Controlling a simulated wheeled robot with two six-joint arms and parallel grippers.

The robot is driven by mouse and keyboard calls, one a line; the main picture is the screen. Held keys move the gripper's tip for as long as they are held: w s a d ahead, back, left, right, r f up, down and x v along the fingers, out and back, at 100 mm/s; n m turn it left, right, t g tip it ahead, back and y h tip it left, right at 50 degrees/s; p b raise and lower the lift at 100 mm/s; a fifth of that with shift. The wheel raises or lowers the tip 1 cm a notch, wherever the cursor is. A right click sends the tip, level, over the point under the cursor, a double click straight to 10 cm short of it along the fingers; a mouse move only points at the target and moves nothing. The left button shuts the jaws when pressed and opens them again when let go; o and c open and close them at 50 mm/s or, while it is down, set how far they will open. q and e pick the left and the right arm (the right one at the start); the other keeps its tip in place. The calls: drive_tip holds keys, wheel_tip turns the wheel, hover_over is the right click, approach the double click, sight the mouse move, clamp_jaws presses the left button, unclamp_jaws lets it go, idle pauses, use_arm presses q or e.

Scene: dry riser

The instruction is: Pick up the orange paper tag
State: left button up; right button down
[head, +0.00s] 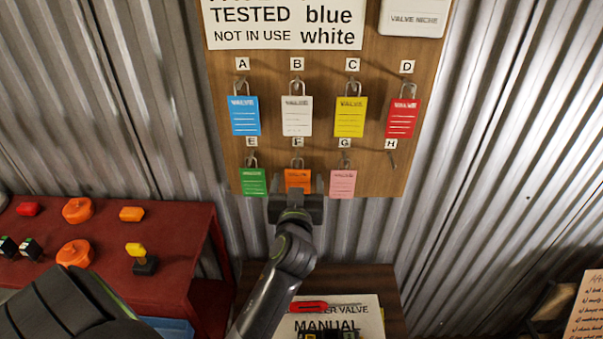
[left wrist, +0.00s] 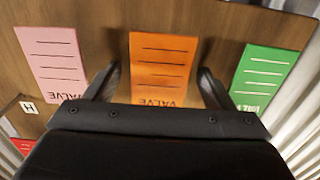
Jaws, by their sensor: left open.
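The orange paper tag (head: 297,179) hangs on hook F in the lower row of the wooden board. My left gripper (head: 297,190) is at its lower part and hides some of it in the head view. In the left wrist view the orange tag (left wrist: 162,68) lies between the two open fingers of my left gripper (left wrist: 158,85), with a gap on each side. I cannot tell whether the fingers reach around its edges in depth. My right gripper does not show.
A green tag (head: 253,182) and a pink tag (head: 342,184) hang close on either side. Blue (head: 245,116), white (head: 296,116), yellow (head: 350,117) and red (head: 402,118) tags hang above. Hook H (head: 392,160) is empty. A red table (head: 180,235) stands left; a manual (head: 345,311) lies below.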

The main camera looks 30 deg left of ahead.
use_arm(q)
drive_tip(key=shift+s+d+r, duration=0.2)
drive_tip(key=shift+s, duration=0.1)
drive_tip(key=shift+s+d+r, duration=0.2)
drive_tip(key=shift+s+d, duration=0.05)
drive_tip(key=shift+s, duration=0.1)
drive_tip(key=c, duration=0.7)
drive_tip(key=shift+w+a+f, duration=0.1)
drive_tip(key=shift+c, duration=1.7)
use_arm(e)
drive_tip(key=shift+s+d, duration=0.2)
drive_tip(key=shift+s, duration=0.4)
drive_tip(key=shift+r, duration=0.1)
